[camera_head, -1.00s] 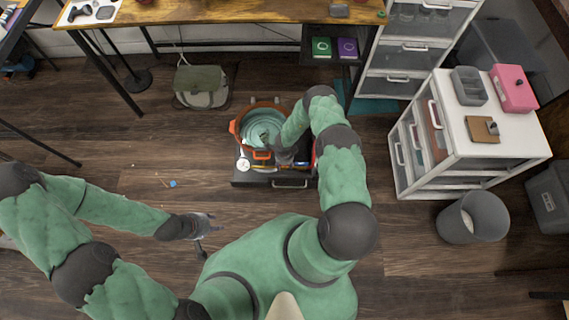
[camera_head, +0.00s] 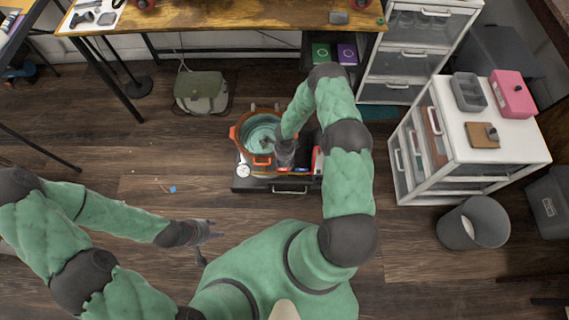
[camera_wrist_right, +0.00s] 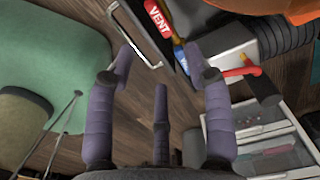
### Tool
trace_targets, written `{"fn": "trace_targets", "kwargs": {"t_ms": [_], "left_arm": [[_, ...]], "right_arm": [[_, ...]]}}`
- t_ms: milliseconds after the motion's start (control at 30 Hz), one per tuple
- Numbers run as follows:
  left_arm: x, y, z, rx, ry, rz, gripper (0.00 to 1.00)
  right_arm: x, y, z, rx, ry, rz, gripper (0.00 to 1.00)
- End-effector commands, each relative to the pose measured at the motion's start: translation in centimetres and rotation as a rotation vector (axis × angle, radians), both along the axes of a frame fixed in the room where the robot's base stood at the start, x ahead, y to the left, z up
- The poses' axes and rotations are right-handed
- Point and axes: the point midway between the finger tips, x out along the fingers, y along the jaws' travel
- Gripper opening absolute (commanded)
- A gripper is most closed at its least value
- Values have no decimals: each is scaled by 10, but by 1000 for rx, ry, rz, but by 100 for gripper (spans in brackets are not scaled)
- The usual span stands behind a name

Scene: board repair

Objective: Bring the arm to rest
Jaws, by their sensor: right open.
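My right arm, green with dark joints, reaches forward over the small dark cart (camera_head: 246,182). My right gripper (camera_head: 270,147) is beside and partly over the orange pot (camera_head: 236,133); my wrist hides part of it. In the right wrist view my right gripper (camera_wrist_right: 163,75) has its purple-grey fingers spread, with nothing between them. My left gripper (camera_head: 208,240) hangs low over the floor at the left, its fingers apart and empty.
The cart also bears a white gauge (camera_head: 244,170) and a red item (camera_head: 317,160). A red "VENT" label (camera_wrist_right: 157,18) shows near my right fingers. A white drawer cabinet (camera_head: 440,160) and a grey bin (camera_head: 473,223) stand at right. Floor left of the cart is clear except small scraps.

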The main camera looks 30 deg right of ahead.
Motion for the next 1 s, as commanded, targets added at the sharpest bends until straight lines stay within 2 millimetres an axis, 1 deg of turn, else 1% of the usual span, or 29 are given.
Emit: {"fn": "trace_targets", "kwargs": {"t_ms": [33, 200, 800, 867, 933, 1000], "left_arm": [[0, 0, 0, 0, 0, 0, 40], [0, 0, 0, 0, 0, 0, 40], [0, 0, 0, 0, 0, 0, 40], [0, 0, 1, 0, 0, 0, 40], [0, 0, 5, 0, 0, 0, 40], [0, 0, 9, 0, 0, 0, 40]], "right_arm": [[0, 0, 5, 0, 0, 0, 52], [0, 0, 12, 0, 0, 1, 52], [0, 1, 13, 0, 0, 5, 52], [-2, 2, 15, -1, 1, 25, 52], [-5, 6, 22, -4, -2, 81, 52], [-11, 14, 31, -7, -4, 175, 52]]}}
